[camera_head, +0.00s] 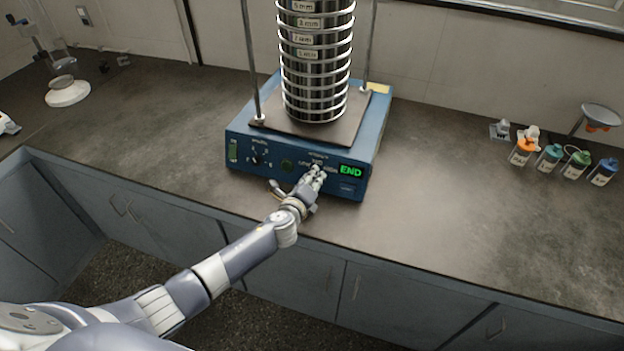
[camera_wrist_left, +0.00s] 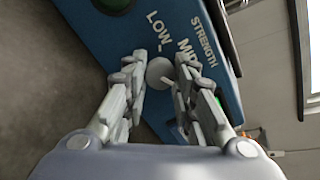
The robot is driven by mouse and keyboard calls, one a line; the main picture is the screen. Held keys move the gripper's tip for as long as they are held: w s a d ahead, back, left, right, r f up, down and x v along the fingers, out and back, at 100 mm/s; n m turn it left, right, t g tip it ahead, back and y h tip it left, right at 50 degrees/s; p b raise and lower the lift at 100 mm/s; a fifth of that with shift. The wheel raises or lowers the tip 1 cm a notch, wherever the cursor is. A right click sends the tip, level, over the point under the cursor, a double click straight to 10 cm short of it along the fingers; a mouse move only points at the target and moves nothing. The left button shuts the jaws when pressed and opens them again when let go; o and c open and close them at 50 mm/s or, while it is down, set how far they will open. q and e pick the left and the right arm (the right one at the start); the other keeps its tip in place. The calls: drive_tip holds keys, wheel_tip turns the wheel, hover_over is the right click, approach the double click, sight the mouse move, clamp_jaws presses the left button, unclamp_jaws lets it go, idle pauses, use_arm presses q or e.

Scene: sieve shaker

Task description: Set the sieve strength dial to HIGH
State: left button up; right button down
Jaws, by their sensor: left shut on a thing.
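The blue sieve shaker (camera_head: 245,152) stands on the dark counter, and its front panel faces my left arm. The strength dial (camera_wrist_left: 160,71) is a small pale round knob on that panel. The words STRENGTH, LOW and MID show beside it in the left wrist view; a HIGH mark is hidden by the fingers. My left gripper (camera_head: 316,176) is at the panel in the head view. In the left wrist view its two fingers (camera_wrist_left: 160,85) stand on either side of the dial, shut on it. I cannot tell clearly which mark the dial points to. My right gripper is out of view.
A green END display (camera_head: 351,170) glows right of the dial. Another knob (camera_head: 258,159) sits on the panel's left. A sieve stack (camera_head: 316,70) stands between two rods on top. Several small capped bottles (camera_head: 550,158) are at the right; the counter between is clear.

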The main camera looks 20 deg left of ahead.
use_arm(q)
drive_tip(key=o, duration=1.1)
drive_tip(key=v, duration=1.2)
